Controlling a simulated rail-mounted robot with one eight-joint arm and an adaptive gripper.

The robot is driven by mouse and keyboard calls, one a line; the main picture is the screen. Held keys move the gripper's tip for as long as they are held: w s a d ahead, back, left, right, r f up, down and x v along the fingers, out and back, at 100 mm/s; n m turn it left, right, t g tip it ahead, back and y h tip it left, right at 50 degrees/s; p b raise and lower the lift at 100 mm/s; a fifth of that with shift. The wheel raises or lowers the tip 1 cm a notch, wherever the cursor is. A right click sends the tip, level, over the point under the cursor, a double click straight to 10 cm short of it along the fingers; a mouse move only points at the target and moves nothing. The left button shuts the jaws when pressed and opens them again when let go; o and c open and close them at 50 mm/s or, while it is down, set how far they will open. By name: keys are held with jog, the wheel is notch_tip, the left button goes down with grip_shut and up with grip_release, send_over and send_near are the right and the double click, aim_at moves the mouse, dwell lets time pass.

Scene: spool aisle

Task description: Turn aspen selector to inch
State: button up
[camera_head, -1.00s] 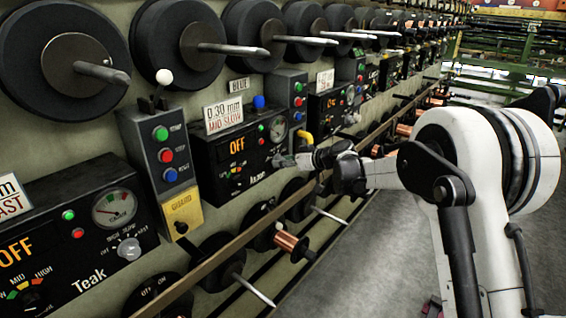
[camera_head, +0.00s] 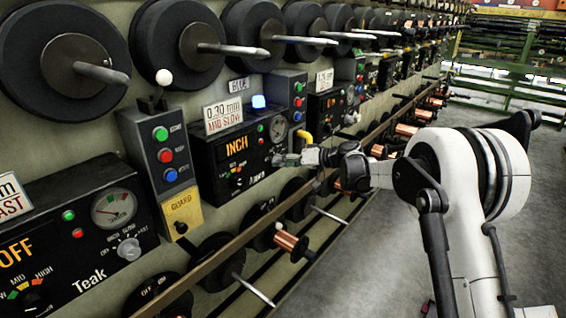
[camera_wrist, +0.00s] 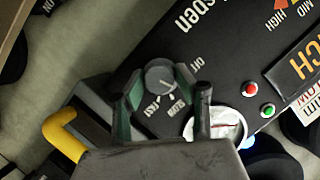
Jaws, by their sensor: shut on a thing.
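The Aspen control box (camera_head: 222,180) is the black panel left of my gripper in the head view; its display (camera_head: 236,146) reads INCH in yellow. In the wrist view the panel (camera_wrist: 222,55) appears turned, with part of the Aspen name showing. The selector knob (camera_wrist: 160,74) sits between my gripper's (camera_wrist: 161,84) two green-padded fingers, which are shut on it. OFF and other dial labels show around the knob; its exact pointer direction is hard to read. In the head view my gripper (camera_head: 287,160) is at the panel's lower right and hides the selector.
A blue lamp (camera_head: 258,101) on top of the box is lit. A yellow bent handle (camera_wrist: 62,135) is close beside my gripper. The long rail (camera_head: 235,243) runs below the panels. The Teak panel (camera_head: 85,245) is at left, showing OFF. The aisle floor at right is clear.

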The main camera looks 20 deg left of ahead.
dwell(0.5)
jog(key=o, duration=1.1)
jog(key=shift+o, duration=0.2)
jog(key=v, duration=1.2)
jog(key=shift+s, duration=0.1)
